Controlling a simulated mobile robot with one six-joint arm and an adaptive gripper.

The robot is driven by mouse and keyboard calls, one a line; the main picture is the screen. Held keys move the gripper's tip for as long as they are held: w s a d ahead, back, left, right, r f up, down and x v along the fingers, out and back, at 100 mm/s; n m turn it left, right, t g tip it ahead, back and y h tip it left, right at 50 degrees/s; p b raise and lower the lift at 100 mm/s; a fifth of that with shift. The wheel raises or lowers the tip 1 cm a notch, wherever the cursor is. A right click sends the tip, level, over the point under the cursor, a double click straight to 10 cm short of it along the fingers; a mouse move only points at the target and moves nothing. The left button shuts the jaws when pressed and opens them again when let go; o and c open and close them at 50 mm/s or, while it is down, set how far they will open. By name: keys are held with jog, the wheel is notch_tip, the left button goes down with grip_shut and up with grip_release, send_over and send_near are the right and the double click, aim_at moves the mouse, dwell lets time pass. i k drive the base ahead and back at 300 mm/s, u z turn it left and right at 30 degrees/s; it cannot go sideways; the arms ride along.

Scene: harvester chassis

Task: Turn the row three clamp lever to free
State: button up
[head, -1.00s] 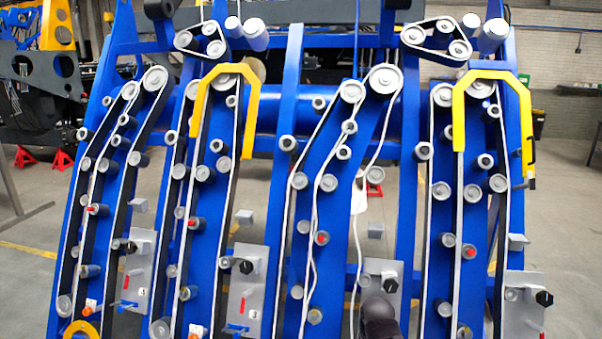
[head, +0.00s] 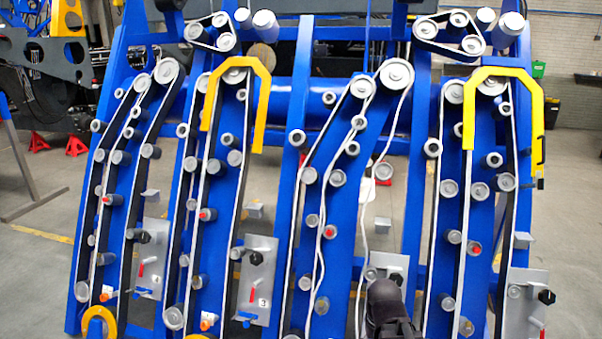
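The third row from the left is a blue sloped panel with grey rollers and pale belts. Its grey clamp plate (head: 383,260) shows only at its top and right, with a dark knob (head: 396,279) on it. The dark end of my arm, my gripper (head: 388,303), covers the rest of this plate in the picture. This row's clamp lever is hidden behind it. I cannot see the fingertips, nor whether they touch anything. The second row's plate (head: 263,252) shows a red lever (head: 252,291), and a small label that seems to read 3.
The first row's plate (head: 154,232) stands left and the fourth row's plate (head: 518,318) right. Yellow hoop guards (head: 262,110) (head: 538,105) stick out over the second and fourth rows. A pale belt (head: 364,235) hangs loose beside the third row.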

aim_at(254, 285)
jog(key=k, duration=0.65)
jog(key=u, duration=0.45)
jog(key=i, duration=1.6)
jog(key=z, duration=0.05)
